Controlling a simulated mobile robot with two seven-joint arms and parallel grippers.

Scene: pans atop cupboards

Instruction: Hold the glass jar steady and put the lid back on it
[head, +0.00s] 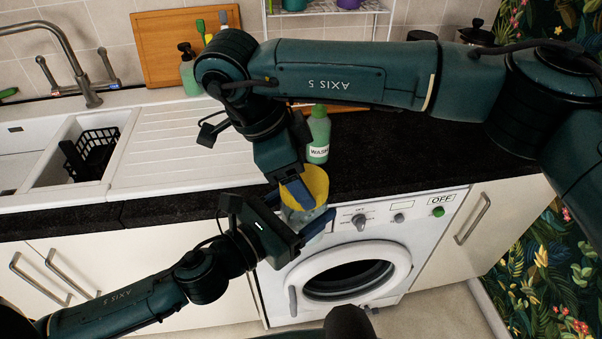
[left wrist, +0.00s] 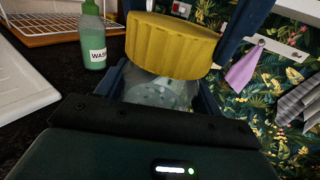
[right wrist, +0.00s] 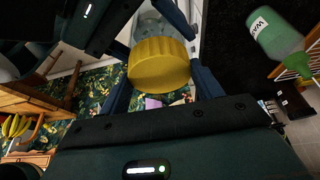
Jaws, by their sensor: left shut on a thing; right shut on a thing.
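The yellow ribbed lid (head: 312,182) is held in my right gripper (head: 304,190), whose fingers are shut on its sides. The clear glass jar (head: 298,217) is between the fingers of my left gripper (head: 305,224), which is shut on it in front of the counter edge. In the left wrist view the lid (left wrist: 172,45) sits over the mouth of the jar (left wrist: 160,91), looking slightly tilted and covering the rim. The right wrist view shows the lid (right wrist: 158,65) close against the jar (right wrist: 160,22). I cannot tell whether they touch.
A green wash bottle (head: 318,135) stands on the black counter (head: 400,150) behind the grippers. The washing machine (head: 345,260) is below. A sink with a black basket (head: 95,155) and a draining board (head: 165,145) lie at left. A soap dispenser (head: 189,72) stands at the back.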

